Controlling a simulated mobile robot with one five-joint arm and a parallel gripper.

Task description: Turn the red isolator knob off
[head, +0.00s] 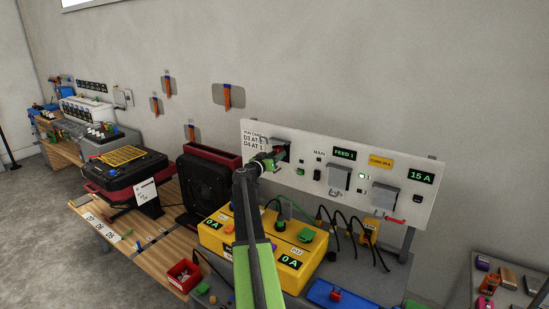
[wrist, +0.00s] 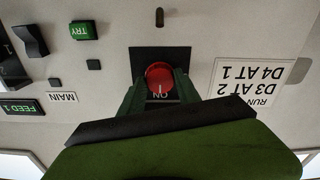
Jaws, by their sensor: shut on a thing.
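The red isolator knob (wrist: 158,74) shows in the wrist view, on a dark square plate on the white panel (head: 310,188). The wrist view is upside down, and an upside-down "ON" mark with a short light line shows at the knob's lower edge. My gripper (wrist: 158,88) has one green finger on each side of the knob and is shut on it.
The panel also carries a FEED 1 display (head: 344,154), a 15 A display (head: 421,177) and grey covers. Below it, a yellow box (head: 290,272) with cables stands close under my arm. A black fan-like unit (head: 207,187) stands to the left.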

